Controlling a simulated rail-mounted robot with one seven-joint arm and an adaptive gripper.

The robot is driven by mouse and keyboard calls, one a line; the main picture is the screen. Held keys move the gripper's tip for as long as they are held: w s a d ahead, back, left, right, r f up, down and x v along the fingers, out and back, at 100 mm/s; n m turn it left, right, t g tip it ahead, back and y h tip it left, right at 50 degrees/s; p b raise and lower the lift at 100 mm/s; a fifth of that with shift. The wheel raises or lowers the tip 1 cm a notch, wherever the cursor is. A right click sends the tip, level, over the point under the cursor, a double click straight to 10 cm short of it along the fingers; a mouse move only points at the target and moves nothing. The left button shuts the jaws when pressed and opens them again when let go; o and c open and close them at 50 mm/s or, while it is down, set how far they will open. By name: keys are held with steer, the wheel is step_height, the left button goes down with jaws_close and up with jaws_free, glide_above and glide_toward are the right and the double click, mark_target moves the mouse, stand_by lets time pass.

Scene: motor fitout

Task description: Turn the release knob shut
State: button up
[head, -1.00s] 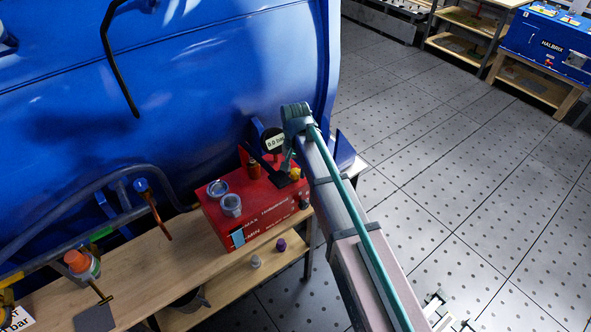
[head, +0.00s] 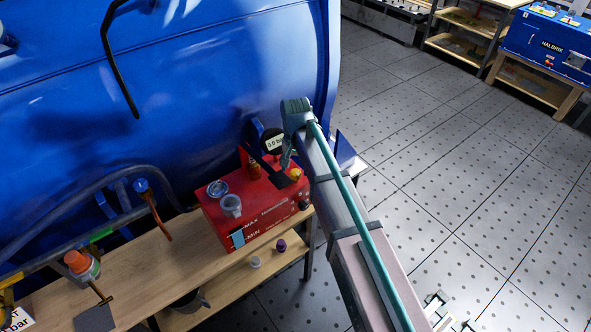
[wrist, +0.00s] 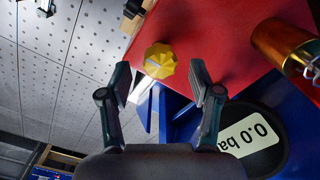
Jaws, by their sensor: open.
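The yellow lobed release knob (wrist: 160,61) sits on the red pump box (wrist: 215,35). In the head view the knob (head: 296,174) shows at the box's right end, close to my arm. My gripper (wrist: 160,82) is open. In the wrist view its two fingers stand left and right of the knob, with gaps visible on both sides. I cannot tell whether the fingertips are level with it. In the head view my arm hides part of the gripper.
A gauge (wrist: 245,140) reading 0.0 bar and a copper-coloured cylinder (wrist: 290,45) stand near the knob. A blue tank (head: 200,80) rises behind the box.

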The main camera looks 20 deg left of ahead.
mark_target(296, 172)
step_height(296, 172, up, 10)
steer(key=shift+r, duration=0.15)
stand_by(0.6)
